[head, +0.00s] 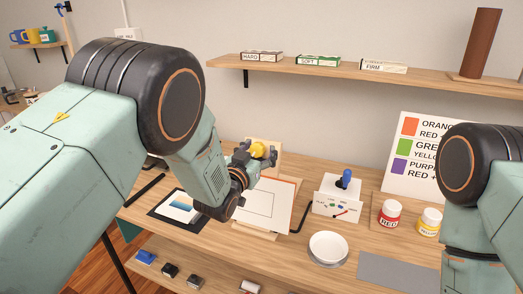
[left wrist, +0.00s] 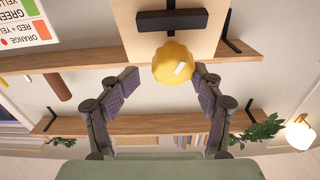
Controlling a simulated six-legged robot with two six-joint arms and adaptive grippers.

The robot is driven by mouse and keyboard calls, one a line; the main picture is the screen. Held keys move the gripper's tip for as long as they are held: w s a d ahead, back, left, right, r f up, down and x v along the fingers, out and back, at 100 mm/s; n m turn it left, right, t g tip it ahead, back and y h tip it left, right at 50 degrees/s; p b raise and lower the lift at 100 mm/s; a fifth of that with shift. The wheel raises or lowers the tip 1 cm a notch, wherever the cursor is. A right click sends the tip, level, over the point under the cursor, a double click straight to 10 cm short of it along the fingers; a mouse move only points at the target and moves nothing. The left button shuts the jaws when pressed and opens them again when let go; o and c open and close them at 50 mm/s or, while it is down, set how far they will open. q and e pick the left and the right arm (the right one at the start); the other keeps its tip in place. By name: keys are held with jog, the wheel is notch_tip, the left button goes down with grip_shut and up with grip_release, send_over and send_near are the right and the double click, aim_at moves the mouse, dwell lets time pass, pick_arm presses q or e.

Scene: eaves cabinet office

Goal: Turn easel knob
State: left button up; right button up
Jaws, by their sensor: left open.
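The yellow easel knob (head: 258,150) sits high on the wooden tabletop easel (head: 276,160), which bears a white sheet with an orange edge (head: 278,205). My left gripper (head: 250,158) is at the knob and partly hides the easel. In the left wrist view the round yellow knob (left wrist: 173,64) is between and just beyond the fingertips of my open left gripper (left wrist: 167,80). Gaps show on both sides of the knob, and neither finger seems to touch it. The easel's wooden panel (left wrist: 205,30) carries a dark bar (left wrist: 172,20). My right arm shows at the right, but its gripper is out of view.
On the desk are a white box with a blue-topped lever (head: 338,200), a white bowl (head: 328,246), red (head: 389,214) and yellow (head: 429,222) jars, and a grey mat (head: 398,273). A colour chart (head: 415,150) stands behind. A shelf (head: 350,68) crosses the wall above.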

pick_arm(q)
jog(key=shift+w+a+f, duration=0.25)
jog(key=shift+a, duration=0.4)
jog(key=shift+w+a+f, duration=0.2)
jog(key=shift+a, duration=0.4)
jog(key=shift+s+d+r, duration=0.2)
jog(key=shift+d, duration=0.3)
jog(key=shift+s+d+r, duration=0.15)
jog(key=shift+s+d, duration=0.05)
jog(key=shift+d, duration=0.25)
jog(key=c, duration=0.3)
jog(key=shift+d, duration=0.1)
jog(key=shift+c, duration=1)
jog(key=shift+w+a+f, duration=0.2)
jog(key=shift+a+f, duration=0.05)
jog(key=shift+a, duration=0.5)
jog(key=c, duration=0.4)
jog(key=shift+s+d+r, duration=0.1)
jog(key=shift+d, duration=0.4)
jog(key=shift+c, duration=1.2)
jog(key=shift+a, duration=0.3)
jog(key=shift+d, duration=0.1)
pick_arm(e)
jog(key=shift+w+a, duration=0.2)
jog(key=shift+a, duration=0.35)
